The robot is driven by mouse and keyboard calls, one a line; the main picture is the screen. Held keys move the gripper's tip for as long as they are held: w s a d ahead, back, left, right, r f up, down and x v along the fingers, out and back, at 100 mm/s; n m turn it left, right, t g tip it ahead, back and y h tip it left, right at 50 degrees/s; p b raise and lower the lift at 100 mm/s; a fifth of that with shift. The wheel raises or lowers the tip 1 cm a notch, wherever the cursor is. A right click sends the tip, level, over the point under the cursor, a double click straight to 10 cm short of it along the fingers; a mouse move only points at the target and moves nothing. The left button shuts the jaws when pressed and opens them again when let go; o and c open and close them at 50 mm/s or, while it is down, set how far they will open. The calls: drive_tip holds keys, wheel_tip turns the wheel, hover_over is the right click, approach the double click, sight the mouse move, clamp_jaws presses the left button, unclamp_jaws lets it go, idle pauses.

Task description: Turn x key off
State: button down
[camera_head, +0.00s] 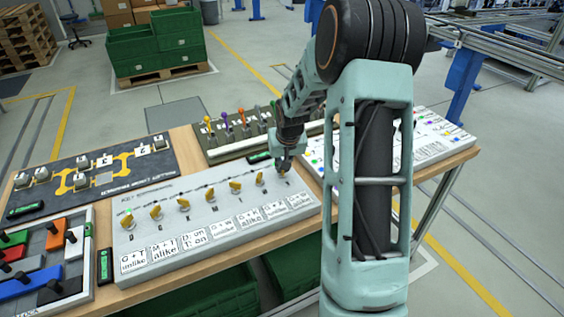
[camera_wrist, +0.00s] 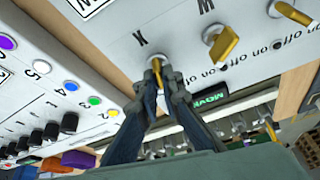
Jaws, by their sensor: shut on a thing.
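The white key panel (camera_head: 205,228) lies on the wooden table with a row of brass keys. In the wrist view the letter X is printed beside the key at the row's end, so this is the x key (camera_wrist: 157,65). My gripper (camera_wrist: 160,86) is shut on that key, its fingertips close to the panel face. Only the key's top shows between the fingers, and its exact angle is unclear. In the head view my gripper (camera_head: 284,168) is at the right end of the row, and the x key is hidden. "On" and "off" marks run along the panel.
A neighbouring key (camera_wrist: 223,43) stands close beside my gripper. A panel with coloured knobs (camera_head: 228,135) lies behind, and a white panel with coloured dots (camera_head: 435,135) lies to the right. A dark board (camera_head: 100,170) and coloured blocks (camera_head: 45,260) are at left.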

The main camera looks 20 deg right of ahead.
drive_tip(key=n+p, duration=0.1)
drive_tip(key=n+y+p, duration=0.1)
drive_tip(key=shift+d+r+n, duration=0.2)
drive_tip(key=shift+n, duration=0.2)
drive_tip(key=n+y+p, duration=0.1)
drive_tip(key=n, duration=0.2)
drive_tip(key=shift+f+n+y+p, duration=0.1)
drive_tip(key=shift+n+y+p, duration=0.2)
drive_tip(key=n+y, duration=0.1)
drive_tip(key=n, duration=0.1)
drive_tip(key=n+g, duration=0.1)
drive_tip(key=n, duration=0.2)
drive_tip(key=shift+w+d+f+y+p, duration=0.1)
drive_tip(key=shift+y+p, duration=0.25)
drive_tip(key=shift+y, duration=0.05)
drive_tip(key=shift+n, duration=0.3)
drive_tip(key=c, duration=2.1)
unclamp_jaws()
drive_tip(key=v, duration=1.2)
drive_tip(key=shift+w, duration=0.2)
